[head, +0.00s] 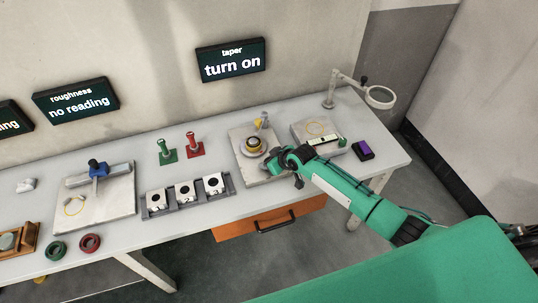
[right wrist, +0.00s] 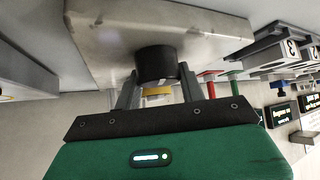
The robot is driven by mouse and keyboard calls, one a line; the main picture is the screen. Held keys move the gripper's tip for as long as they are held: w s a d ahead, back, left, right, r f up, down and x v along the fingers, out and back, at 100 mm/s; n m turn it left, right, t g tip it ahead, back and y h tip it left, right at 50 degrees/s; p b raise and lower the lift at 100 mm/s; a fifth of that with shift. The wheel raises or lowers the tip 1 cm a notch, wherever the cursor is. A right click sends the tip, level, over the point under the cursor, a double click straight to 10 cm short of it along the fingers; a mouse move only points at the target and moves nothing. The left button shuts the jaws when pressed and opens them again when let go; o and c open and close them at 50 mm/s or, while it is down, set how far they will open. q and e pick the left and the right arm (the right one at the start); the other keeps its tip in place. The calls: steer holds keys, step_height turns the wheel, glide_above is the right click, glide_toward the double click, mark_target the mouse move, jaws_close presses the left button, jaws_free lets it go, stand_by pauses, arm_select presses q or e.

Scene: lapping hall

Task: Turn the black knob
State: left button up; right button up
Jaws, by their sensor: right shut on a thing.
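The black knob (right wrist: 156,65) shows in the right wrist view, on the front of a grey metal block (right wrist: 215,32). My right gripper (right wrist: 157,88) has one finger on each side of the knob and is shut on it. In the head view my right gripper (head: 271,167) is at the front edge of the grey plate (head: 240,134) that carries a round gauge (head: 254,144); the gripper hides the knob there. The screen (head: 232,60) above reads "taper, turn on". My left gripper is not in view.
A rack of white blocks (head: 184,193) and green and red upright pieces (head: 194,146) stand to the left. An orange drawer (head: 262,222) is below the table.

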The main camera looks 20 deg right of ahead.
steer(key=shift+r+m+t+h+p, duration=0.2)
steer(key=shift+m+h+p, duration=0.15)
steer(key=shift+m+p, duration=0.3)
steer(key=shift+r+m+t+h+p, duration=0.1)
steer(key=shift+m+t+h+p, duration=0.1)
steer(key=shift+m+h+p, duration=0.3)
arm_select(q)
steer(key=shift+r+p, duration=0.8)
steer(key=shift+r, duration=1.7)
arm_select(e)
steer(key=shift+f+m+h, duration=0.25)
steer(key=shift+m+h, duration=0.5)
steer(key=shift+m, duration=0.3)
steer(key=shift+d, duration=0.1)
steer(key=o, duration=1)
steer(key=shift+c, duration=0.2)
arm_select(q)
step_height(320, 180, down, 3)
steer(key=b, duration=0.2)
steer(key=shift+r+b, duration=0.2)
steer(key=shift+b, duration=0.1)
arm_select(e)
steer(key=v, duration=1.3)
steer(key=shift+s, duration=0.45)
steer(key=shift+r, duration=0.15)
